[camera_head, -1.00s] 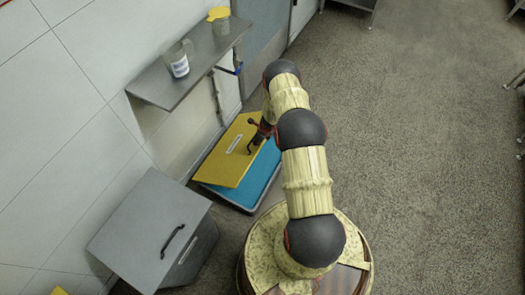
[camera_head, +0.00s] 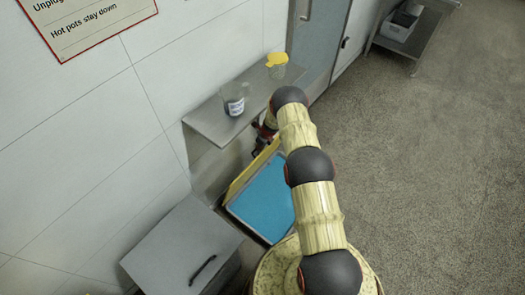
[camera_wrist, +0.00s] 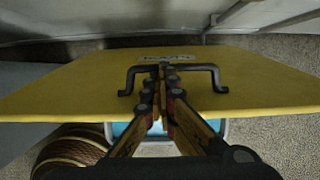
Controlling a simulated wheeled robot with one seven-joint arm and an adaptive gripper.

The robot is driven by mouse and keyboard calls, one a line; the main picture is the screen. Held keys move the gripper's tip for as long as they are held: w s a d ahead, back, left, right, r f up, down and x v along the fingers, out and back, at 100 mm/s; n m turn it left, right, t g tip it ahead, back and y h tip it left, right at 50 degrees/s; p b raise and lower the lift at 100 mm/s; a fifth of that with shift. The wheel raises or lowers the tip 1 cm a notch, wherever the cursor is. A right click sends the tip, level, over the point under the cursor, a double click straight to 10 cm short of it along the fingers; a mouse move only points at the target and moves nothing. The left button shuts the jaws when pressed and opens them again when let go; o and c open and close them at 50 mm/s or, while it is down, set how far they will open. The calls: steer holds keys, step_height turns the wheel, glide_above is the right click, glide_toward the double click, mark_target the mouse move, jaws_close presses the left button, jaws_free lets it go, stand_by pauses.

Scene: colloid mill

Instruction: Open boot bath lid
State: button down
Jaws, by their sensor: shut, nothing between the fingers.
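The yellow boot bath lid (camera_head: 248,172) stands steeply raised along the wall side of the bath, seen almost edge-on in the head view. The blue inside of the boot bath (camera_head: 265,200) lies uncovered. In the wrist view the lid (camera_wrist: 70,88) fills the middle, with a black handle (camera_wrist: 209,68) and a partly hidden label. My gripper (camera_wrist: 165,72) is shut and empty, its fingertips at the middle of the handle; I cannot tell if they touch it. In the head view my arm hides most of my gripper.
A wall shelf (camera_head: 213,124) above the bath holds a labelled jar (camera_head: 236,98) and a yellow-lidded container (camera_head: 277,66), close to my arm. A grey lidded bin (camera_head: 180,248) stands in front of the bath. The floor (camera_head: 430,180) to the right is clear.

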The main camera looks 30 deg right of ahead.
steer(key=shift+w, duration=0.15)
steer(key=shift+r, duration=0.1)
steer(key=v, duration=1.1)
steer(key=shift+r, duration=0.4)
